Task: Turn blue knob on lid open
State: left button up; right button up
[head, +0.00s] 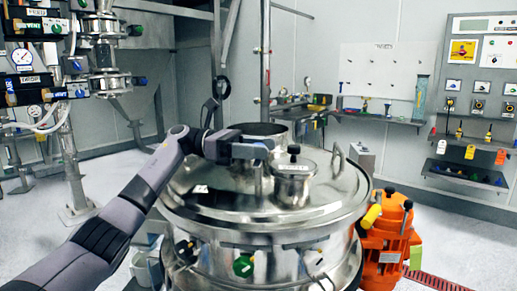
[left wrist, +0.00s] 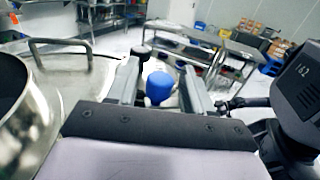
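The blue knob (left wrist: 159,88) shows in the left wrist view between the two fingers of my left gripper (left wrist: 160,68). A gap shows on each side of it, so the fingers are open and apart from it in this view. In the head view my left gripper (head: 266,149) is above the round metal lid (head: 225,205), beside the small capped port (head: 292,183) with a black knob. The blue knob cannot be made out in the head view; the gripper may hide it. My right gripper is not in view.
An open metal cylinder (head: 264,129) stands on the lid behind the gripper, and a lid handle (head: 353,166) rises at the right. A green knob (head: 243,266) is on the vessel's front. An orange unit (head: 388,245) stands at its right.

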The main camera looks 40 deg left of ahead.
pick_arm(q)
jog(key=shift+b+v, duration=0.55)
jog(key=shift+v, duration=3.05)
